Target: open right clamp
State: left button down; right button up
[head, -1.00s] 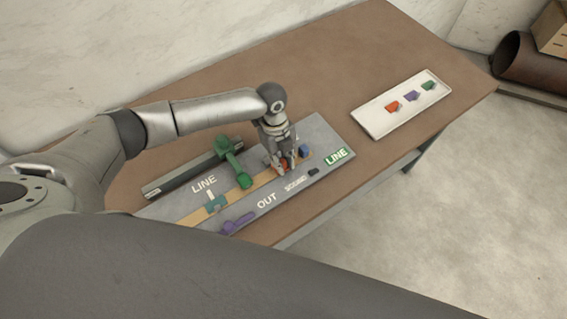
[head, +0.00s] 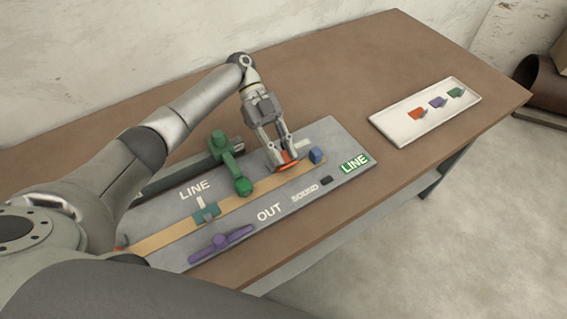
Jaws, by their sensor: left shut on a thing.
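The grey winder board (head: 340,190) lies on the brown table, with a tan strip (head: 165,232) running along it. An orange-red part (head: 289,156), which looks like the right clamp, sits near the strip's right end beside a blue block (head: 317,155). My left gripper (head: 286,163) points down and is shut on this orange-red part, which is mostly hidden between its fingers. I cannot tell how far the clamp is open. My right gripper is not in view.
A green arm (head: 235,170) with round ends, a teal piece (head: 206,211) and a purple lever (head: 221,241) are on the board. A green LINE sign (head: 354,163) is at its right. A white tray (head: 400,131) with coloured pieces stands farther right. Table between is clear.

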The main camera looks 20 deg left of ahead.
pick_arm(q)
jog(key=shift+w+a+f+g+h+b, duration=0.1)
jog(key=shift+w+a+g+h+b, duration=0.1)
jog(key=shift+g+h+b, duration=0.45)
jog(key=shift+t, duration=0.25)
jog(key=c, duration=1.3)
grip_release()
jog(key=shift+a, duration=0.1)
jog(key=shift+v, duration=3.7)
